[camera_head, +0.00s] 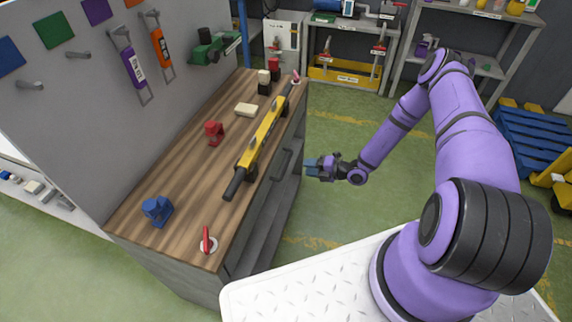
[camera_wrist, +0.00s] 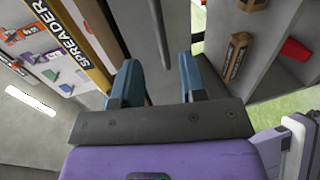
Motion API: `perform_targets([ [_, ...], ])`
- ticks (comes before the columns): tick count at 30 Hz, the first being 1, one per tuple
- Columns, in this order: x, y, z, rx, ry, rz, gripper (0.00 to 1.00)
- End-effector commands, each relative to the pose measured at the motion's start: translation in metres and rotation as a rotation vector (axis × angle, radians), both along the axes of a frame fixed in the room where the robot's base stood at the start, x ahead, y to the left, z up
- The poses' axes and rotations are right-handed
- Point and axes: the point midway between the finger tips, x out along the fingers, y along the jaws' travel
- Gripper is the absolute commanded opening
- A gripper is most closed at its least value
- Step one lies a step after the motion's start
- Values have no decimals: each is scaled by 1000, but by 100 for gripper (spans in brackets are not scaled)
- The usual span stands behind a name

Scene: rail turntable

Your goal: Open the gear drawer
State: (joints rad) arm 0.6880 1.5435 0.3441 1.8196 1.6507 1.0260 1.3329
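The gear drawer (camera_head: 266,188) is in the front of the wooden-topped workbench, below its right edge, and looks shut. Its dark bar handle (camera_head: 282,165) runs along that face. My gripper (camera_head: 311,166) is to the right of the handle, apart from it and pointing at it. In the wrist view my gripper (camera_wrist: 156,68) has its two blue fingers spread with nothing between them. A dark bar, likely the handle (camera_wrist: 160,28), shows beyond the gap between the fingertips. The exact distance to it is hard to tell.
A yellow spreader bar (camera_head: 264,138) lies along the bench top (camera_head: 185,185) near the drawer side. Red clamps, a blue block (camera_head: 157,209) and a red-handled switch (camera_head: 207,241) are also there. An open shelf space (camera_head: 268,232) lies under the drawer.

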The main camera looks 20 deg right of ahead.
Motion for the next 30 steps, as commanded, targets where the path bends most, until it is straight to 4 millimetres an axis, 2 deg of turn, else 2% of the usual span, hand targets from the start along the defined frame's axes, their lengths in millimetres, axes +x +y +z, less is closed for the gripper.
perform_targets([
  [9,31,45,-11,-1,-2,5,39],
  [15,47,66,-16,0,-2,5,39],
  [21,54,75,-19,-1,-2,3,39],
  [29,54,76,-19,-1,-2,3,39],
  [30,54,76,-19,-1,-2,3,34],
])
